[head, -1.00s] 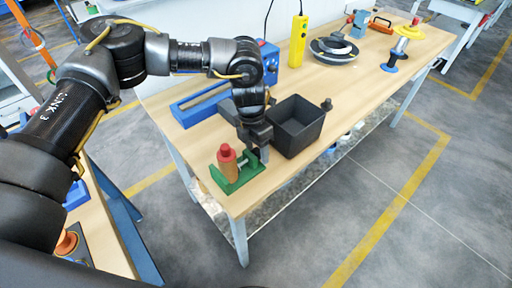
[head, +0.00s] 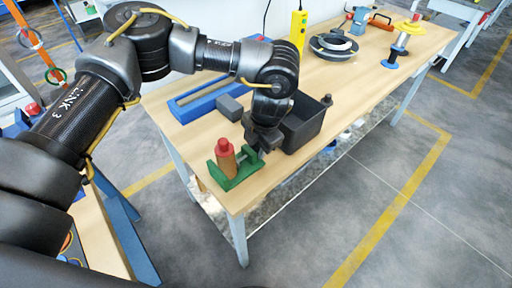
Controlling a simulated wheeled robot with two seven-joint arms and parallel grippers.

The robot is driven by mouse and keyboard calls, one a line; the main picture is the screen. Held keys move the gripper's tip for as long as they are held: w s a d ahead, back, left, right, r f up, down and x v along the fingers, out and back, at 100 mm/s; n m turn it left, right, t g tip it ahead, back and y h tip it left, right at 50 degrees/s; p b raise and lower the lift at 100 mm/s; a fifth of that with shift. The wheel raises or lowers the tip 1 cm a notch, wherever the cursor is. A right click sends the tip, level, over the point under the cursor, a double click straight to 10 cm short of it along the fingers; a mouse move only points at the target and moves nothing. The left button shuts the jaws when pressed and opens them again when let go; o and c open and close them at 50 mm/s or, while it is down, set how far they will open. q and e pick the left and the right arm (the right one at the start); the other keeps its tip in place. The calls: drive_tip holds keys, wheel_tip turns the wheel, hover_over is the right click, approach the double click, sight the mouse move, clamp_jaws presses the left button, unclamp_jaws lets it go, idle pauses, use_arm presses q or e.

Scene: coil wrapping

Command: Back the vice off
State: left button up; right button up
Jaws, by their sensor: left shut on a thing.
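The green vice (head: 238,182) sits at the near left corner of the wooden bench. A brown cylinder with a red top (head: 226,158) stands upright in it, near its left end. My left gripper (head: 262,148) comes down at the vice's right end, next to the black bin. It is shut on what looks like the vice's handle, mostly hidden behind the fingers. Whether the jaw touches the cylinder cannot be told. My right gripper is out of view.
A black open bin (head: 304,128) stands close on the right of my left gripper.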

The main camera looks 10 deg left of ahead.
use_arm(q)
drive_tip(key=o, duration=0.8)
drive_tip(key=shift+o, duration=1)
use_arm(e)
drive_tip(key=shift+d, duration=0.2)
use_arm(q)
wheel_tip(320, 180, up, 11)
drive_tip(key=s+d+b, duration=0.1)
drive_tip(key=shift+s+d+f, duration=0.15)
drive_tip(key=shift+d+f, duration=0.05)
drive_tip(key=shift+d, duration=0.2)
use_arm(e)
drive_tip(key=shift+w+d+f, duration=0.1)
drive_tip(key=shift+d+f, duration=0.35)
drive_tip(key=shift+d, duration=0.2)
